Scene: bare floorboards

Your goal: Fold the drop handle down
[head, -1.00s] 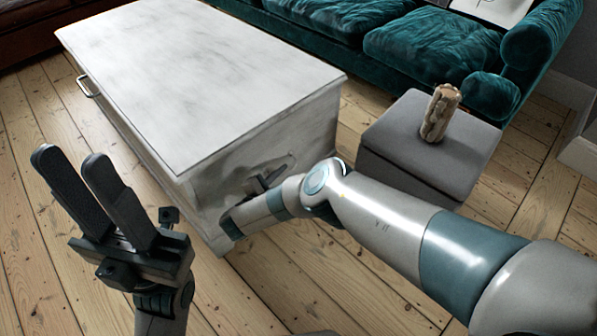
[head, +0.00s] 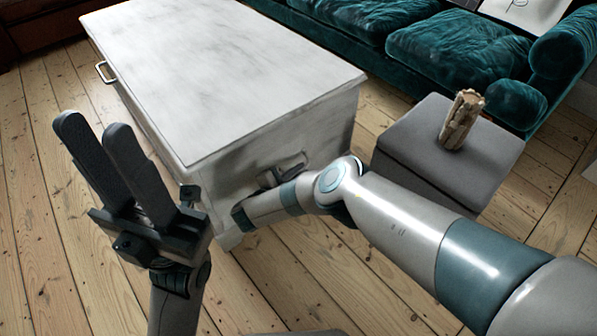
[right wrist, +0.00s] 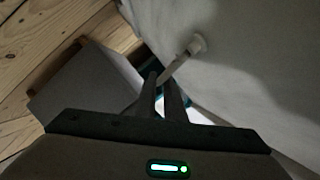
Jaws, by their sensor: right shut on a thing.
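A whitewashed chest (head: 215,70) stands on the floorboards. In the right wrist view a pale drop handle (right wrist: 182,60) juts from a round mount on the chest's wall and runs down to my right gripper (right wrist: 163,80). The fingers are close together on the handle's bar. In the head view my right gripper (head: 268,180) is at the chest's near end wall, mostly hidden by my wrist. The handle cannot be made out clearly there. My left gripper (head: 95,125) is open and empty, raised in front of the chest's long side and apart from it.
A second metal handle (head: 103,73) is on the chest's long left side. A teal velvet sofa (head: 450,45) is behind. Floor at the left is clear.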

